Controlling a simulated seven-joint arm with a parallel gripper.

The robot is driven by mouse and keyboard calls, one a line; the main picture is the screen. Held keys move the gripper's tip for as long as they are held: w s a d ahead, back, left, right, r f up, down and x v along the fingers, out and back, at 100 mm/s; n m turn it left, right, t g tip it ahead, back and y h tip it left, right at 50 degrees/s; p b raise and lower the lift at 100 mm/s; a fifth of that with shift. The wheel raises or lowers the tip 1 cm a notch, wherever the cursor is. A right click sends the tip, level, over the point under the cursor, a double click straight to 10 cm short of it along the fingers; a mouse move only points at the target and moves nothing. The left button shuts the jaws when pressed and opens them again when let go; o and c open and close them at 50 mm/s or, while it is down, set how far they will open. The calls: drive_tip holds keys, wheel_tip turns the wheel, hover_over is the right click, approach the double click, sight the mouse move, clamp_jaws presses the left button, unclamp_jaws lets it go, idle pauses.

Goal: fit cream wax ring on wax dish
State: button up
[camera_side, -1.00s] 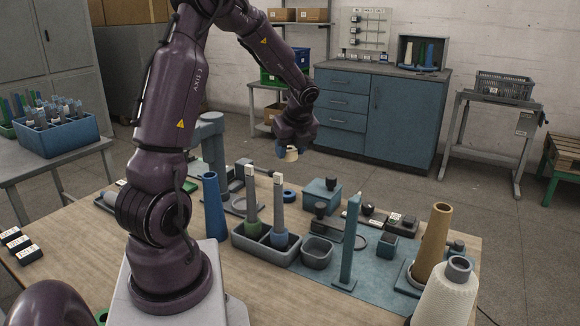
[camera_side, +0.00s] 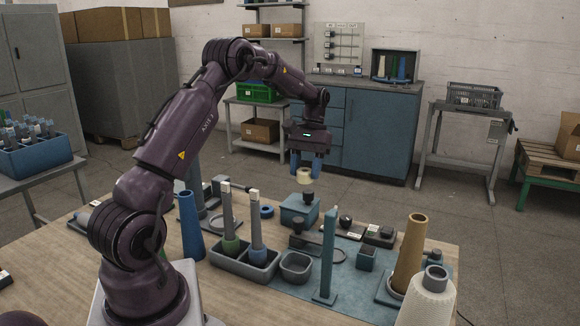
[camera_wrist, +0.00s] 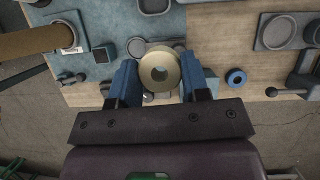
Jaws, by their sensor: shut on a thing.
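My gripper (camera_side: 306,171) points down with its blue fingers shut on the cream wax ring (camera_side: 304,176). In the wrist view the ring (camera_wrist: 160,71) sits between the two fingers, its hole facing the camera. In the side view it is in the air, above and apart from a blue box (camera_side: 297,211) with a dark knob. A flat grey round dish (camera_side: 332,254) on a dark arm lies on the mat in front of that box; it looks like the wax dish, but I cannot be sure. In the wrist view the ring partly covers grey round parts (camera_wrist: 138,46).
A tall blue-green post (camera_side: 327,258) stands on the mat. A two-part tray (camera_side: 240,262) with upright spindles, a grey cup (camera_side: 295,267), a blue cone (camera_side: 190,226), a tan cone (camera_side: 408,255) and a yarn cone (camera_side: 428,298) stand around it.

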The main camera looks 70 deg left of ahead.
drive_tip(key=w+d+r+n+t, duration=0.1)
drive_tip(key=w+d+n+t, duration=0.45)
drive_tip(key=n, duration=0.95)
drive_tip(key=f, duration=0.6)
drive_tip(key=w+a+f, duration=0.1)
drive_tip(key=f, duration=1.3)
drive_tip(key=shift+w+a+f, duration=0.15)
drive_tip(key=shift+f, duration=0.1)
drive_tip(key=shift+f, duration=0.3)
drive_tip(key=shift+f, duration=0.25)
drive_tip(key=o, duration=1.5)
drive_tip(key=shift+c, duration=0.2)
